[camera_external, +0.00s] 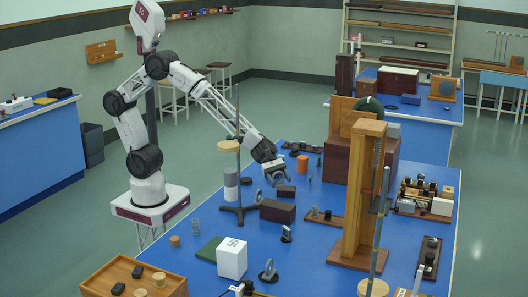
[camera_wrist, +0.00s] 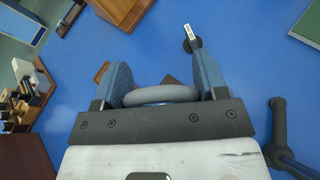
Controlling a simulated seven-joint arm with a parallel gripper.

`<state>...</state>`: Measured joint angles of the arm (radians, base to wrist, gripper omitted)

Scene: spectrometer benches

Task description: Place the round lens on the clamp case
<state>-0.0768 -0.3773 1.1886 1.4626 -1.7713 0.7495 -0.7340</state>
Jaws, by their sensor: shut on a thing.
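My gripper (camera_external: 276,174) is above the far-left part of the blue bench. In the wrist view its two blue-padded fingers (camera_wrist: 163,75) are closed on a grey ring-shaped rim, which looks like the round lens (camera_wrist: 167,94). The lens lies across between the fingers, seen nearly edge-on. Neither is labelled, so I cannot tell which is the clamp case. Brown corners show partly hidden behind the lens and fingers in the wrist view.
A ring stand (camera_external: 239,180) rises left of the gripper. A tall wooden frame (camera_external: 358,195) stands to the right. An orange cylinder (camera_external: 302,164) is behind the gripper. A white box (camera_external: 232,258) and another round lens on a stand (camera_external: 268,271) are nearer the camera.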

